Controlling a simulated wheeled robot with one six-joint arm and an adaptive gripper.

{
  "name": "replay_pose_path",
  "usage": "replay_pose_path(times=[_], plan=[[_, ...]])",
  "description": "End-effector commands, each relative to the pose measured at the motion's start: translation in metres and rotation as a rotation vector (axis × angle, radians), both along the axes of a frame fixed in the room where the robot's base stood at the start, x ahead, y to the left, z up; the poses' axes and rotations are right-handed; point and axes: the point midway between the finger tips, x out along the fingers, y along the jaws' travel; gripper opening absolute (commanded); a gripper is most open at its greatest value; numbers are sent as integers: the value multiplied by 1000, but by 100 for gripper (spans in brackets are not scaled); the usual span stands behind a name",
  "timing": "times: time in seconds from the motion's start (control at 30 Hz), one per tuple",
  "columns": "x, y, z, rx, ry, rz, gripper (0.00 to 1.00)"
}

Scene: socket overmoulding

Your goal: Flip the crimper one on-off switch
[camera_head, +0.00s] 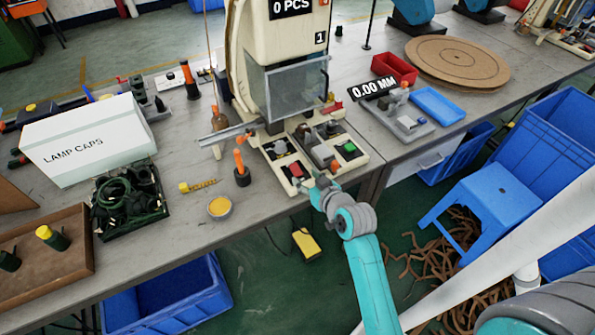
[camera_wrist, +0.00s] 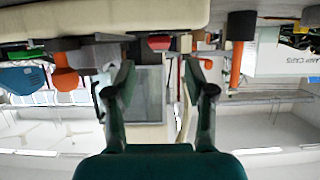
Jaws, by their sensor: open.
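Crimper one (camera_head: 285,65) is the cream machine marked "1" at the middle of the bench, with a "0 PCS" display on top. Its base carries a red button (camera_head: 296,169) at the left and a green button (camera_head: 349,147) at the right. I cannot tell which part is the on-off switch. My gripper (camera_head: 322,184) is at the front edge of this base, close to the red button. In the wrist view, which looks upside down, my gripper (camera_wrist: 161,88) has its two dark green fingers apart with nothing between them. A red part (camera_wrist: 160,42) shows beyond the fingertips.
An orange-handled tool (camera_head: 241,165), a yellow dish (camera_head: 220,207) and a "LAMP CAPS" box (camera_head: 85,140) are on the bench to the left. A "0.00 MM" gauge (camera_head: 408,122) and blue tray (camera_head: 437,105) are to the right. A blue stool (camera_head: 490,195) stands on the floor.

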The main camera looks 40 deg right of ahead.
Motion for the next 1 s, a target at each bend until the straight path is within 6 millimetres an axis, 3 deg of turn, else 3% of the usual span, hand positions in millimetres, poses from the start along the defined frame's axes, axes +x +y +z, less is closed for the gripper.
replay_pose_path(times=[0.1, 0.3, 0.77, 0.9, 1.0], plan=[[20, -6, -7, 0, -2, 1, 54], [42, -12, -18, -1, -1, 0, 54], [51, -15, -22, 1, -1, 0, 54], [51, -15, -22, 1, -1, 0, 19], [51, -15, -22, 1, -1, 0, 0]])
